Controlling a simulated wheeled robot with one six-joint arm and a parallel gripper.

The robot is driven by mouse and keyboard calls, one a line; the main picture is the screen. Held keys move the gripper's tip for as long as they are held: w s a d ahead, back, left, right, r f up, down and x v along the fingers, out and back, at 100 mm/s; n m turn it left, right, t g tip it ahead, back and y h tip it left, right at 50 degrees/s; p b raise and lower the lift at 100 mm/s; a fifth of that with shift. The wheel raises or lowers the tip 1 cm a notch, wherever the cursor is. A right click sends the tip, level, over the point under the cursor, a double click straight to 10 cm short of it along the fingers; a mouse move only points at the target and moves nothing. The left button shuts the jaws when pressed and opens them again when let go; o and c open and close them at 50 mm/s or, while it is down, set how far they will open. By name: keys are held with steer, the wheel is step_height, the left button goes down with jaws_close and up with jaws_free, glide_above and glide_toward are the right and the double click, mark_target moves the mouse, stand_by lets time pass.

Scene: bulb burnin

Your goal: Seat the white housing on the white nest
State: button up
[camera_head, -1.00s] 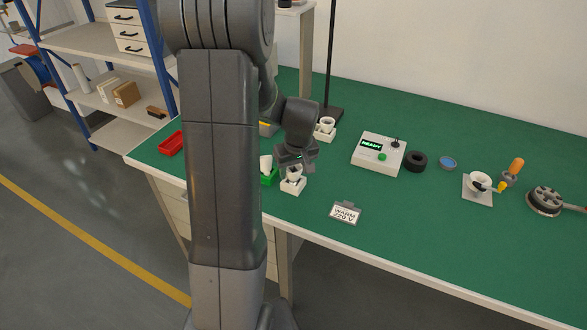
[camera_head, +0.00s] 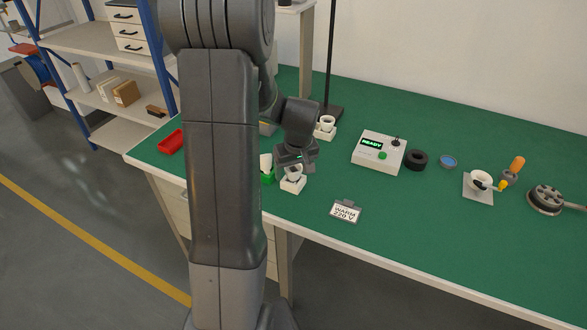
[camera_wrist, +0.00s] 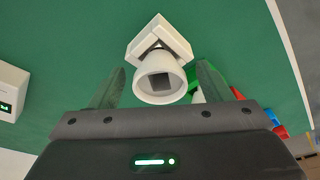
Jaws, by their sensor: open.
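The white housing (camera_head: 293,171), a round cup shape, stands roughly upright at the white nest (camera_head: 292,186), a square block near the bench's front edge. In the wrist view the housing (camera_wrist: 160,78) shows its round mouth with a dark square inside, and the nest (camera_wrist: 173,36) shows behind it. I cannot tell whether the housing is fully down in the nest. My gripper (camera_wrist: 162,82) is open, with one finger on each side of the housing and visible gaps. In the head view my gripper (camera_head: 295,164) is just over the housing and partly hides it.
A green nest (camera_head: 268,178) with a white piece stands close at the left. Another white block with a round part (camera_head: 325,128) stands behind. A red tray (camera_head: 171,142) is far left. The control box (camera_head: 379,153) reads READY. A sign (camera_head: 345,211) stands right; bench around it is clear.

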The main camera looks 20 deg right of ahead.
steer(key=v, duration=1.4)
steer(key=shift+f, duration=0.15)
steer(key=x, duration=1.3)
steer(key=shift+w+f, duration=0.1)
steer(key=shift+f, duration=0.25)
steer(key=shift+r, duration=0.15)
